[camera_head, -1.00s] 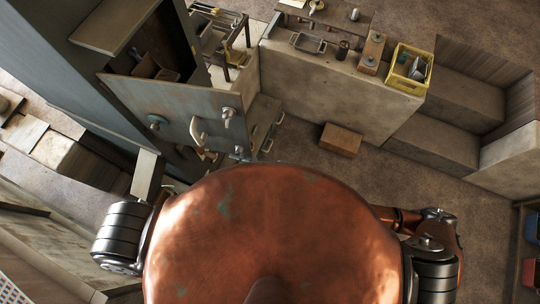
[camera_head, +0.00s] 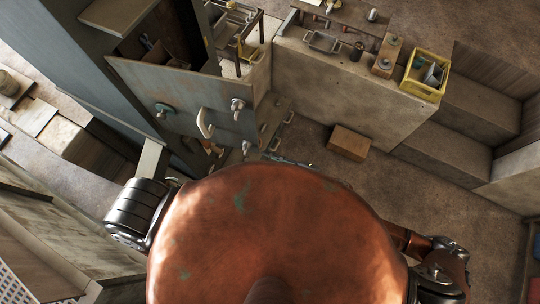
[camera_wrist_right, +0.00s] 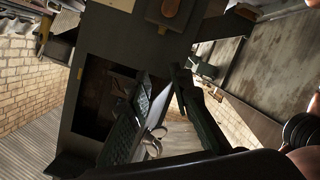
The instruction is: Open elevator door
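A flat grey metal door panel (camera_head: 185,98) with a pale curved handle (camera_head: 205,124) and two knob-like fittings stands at the left of the head view. It hangs out from a tall blue-grey cabinet (camera_head: 50,70), whose dark inside shows above it. I cannot tell for sure whether this is the elevator door. My left gripper is out of view.
A concrete block (camera_head: 345,90) carries a yellow crate (camera_head: 427,88) and metal parts. A brown box (camera_head: 349,142) lies on the floor in front of it. Steps (camera_head: 450,150) stand at the right. Brown floor between them is clear.

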